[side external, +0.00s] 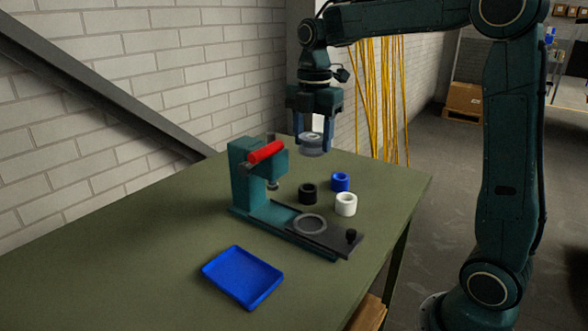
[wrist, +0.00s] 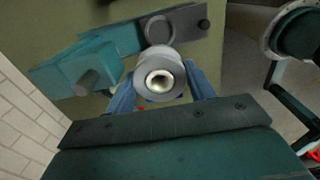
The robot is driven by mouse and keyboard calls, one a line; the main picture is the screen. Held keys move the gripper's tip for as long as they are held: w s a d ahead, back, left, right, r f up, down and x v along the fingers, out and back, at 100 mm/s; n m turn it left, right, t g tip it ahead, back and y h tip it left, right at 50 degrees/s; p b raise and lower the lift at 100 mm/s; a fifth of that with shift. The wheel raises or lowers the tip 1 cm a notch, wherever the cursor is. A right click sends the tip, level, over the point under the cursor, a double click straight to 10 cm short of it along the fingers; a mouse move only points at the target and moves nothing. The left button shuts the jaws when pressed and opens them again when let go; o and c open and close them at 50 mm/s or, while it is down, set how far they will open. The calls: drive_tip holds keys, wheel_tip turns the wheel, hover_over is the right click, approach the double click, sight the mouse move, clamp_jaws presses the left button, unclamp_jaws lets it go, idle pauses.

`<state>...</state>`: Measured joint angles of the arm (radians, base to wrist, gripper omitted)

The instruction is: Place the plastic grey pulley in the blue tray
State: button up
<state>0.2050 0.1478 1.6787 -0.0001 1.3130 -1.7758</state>
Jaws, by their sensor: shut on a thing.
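The grey pulley (side external: 313,149) is held between the fingers of my gripper (side external: 313,137), up in the air above the far part of the green table. In the wrist view the pulley (wrist: 160,80) shows as a round grey disc with a hole in its middle, and my gripper's blue fingers (wrist: 160,90) close on it from both sides. The blue tray (side external: 242,277) lies empty on the table at the front, well to the lower left of my gripper.
A teal press with a red handle (side external: 266,152) stands between my gripper and the tray. Black (side external: 308,193), white (side external: 346,204) and blue (side external: 340,181) ring parts stand right of it. The table (side external: 130,258) is clear left of the tray. A brick wall (side external: 120,90) is behind.

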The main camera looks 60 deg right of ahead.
wheel_tip(320, 180, up, 5)
drive_tip(key=shift+a+r, duration=0.15)
drive_tip(key=shift+a, duration=0.1)
drive_tip(key=s+a+n, duration=0.6)
drive_tip(key=a, duration=0.3)
drive_tip(key=s+a+n, duration=0.6)
drive_tip(key=a, duration=0.3)
drive_tip(key=shift+s+a, duration=0.2)
drive_tip(key=shift+a, duration=0.15)
drive_tip(key=shift+s+a+n, duration=0.6)
drive_tip(key=shift+s+n, duration=0.1)
drive_tip(key=shift+s, duration=0.2)
wheel_tip(320, 180, down, 24)
drive_tip(key=shift+w, duration=0.1)
hover_over(245, 279)
